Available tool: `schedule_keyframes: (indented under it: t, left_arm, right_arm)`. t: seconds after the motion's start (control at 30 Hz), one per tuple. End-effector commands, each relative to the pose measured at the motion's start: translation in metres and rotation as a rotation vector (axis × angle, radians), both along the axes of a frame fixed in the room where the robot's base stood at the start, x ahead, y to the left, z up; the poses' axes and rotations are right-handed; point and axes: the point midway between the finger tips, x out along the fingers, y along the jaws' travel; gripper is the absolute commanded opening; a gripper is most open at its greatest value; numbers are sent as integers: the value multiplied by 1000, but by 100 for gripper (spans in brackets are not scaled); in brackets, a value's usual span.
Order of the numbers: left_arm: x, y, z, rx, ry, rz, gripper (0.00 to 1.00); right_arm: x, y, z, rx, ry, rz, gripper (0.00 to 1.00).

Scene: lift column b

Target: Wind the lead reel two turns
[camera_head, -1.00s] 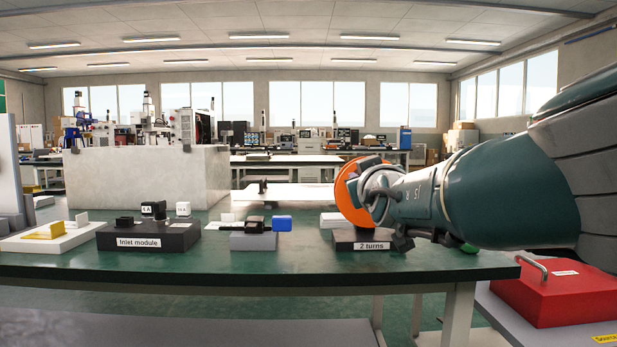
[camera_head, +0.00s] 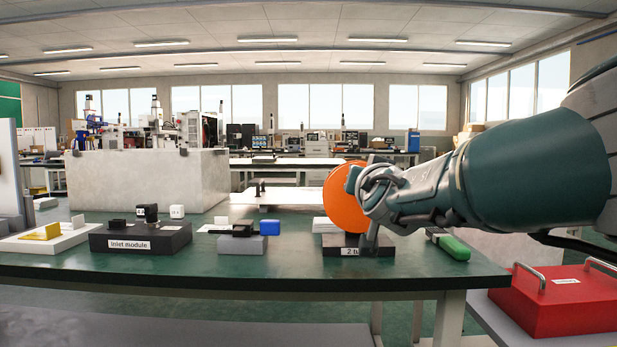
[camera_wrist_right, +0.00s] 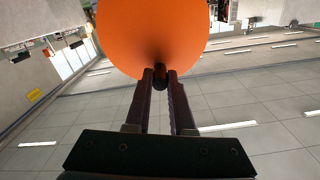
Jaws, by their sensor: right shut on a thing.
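The lead reel is an orange disc (camera_head: 343,200) standing upright on a dark base (camera_head: 340,251) at the right part of the green bench. The base's label is partly hidden by my right wrist. My right arm comes in from the right, in front of the reel. In the right wrist view the orange disc (camera_wrist_right: 152,30) fills the top. There my right gripper (camera_wrist_right: 160,80) is shut on a small dark crank knob (camera_wrist_right: 160,86) that sticks out from the disc's face, near its lower edge in that picture. My left gripper is not in view.
A green-handled tool (camera_head: 452,246) lies right of the reel base. A block with a blue part (camera_head: 270,228), the inlet module (camera_head: 140,240) and a white plate (camera_head: 40,241) stand to the left. A red box (camera_head: 560,300) with handles stands lower right.

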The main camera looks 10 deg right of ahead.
Motion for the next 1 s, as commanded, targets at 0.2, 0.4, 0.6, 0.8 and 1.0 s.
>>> schedule_keyframes:
  t: [0.2,0.4,0.6,0.8,1.0]
  left_arm:
    - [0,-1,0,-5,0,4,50]
    - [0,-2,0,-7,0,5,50]
    - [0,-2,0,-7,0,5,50]
    - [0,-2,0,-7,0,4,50]
    - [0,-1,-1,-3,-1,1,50]
  right_arm:
    - [-1,-1,-5,8,8,-2,0]
    - [-1,-1,-5,7,9,-1,0]
    - [0,-1,-4,7,6,0,44]
    - [0,0,-2,5,3,0,52]
    - [0,0,-2,5,2,0,52]
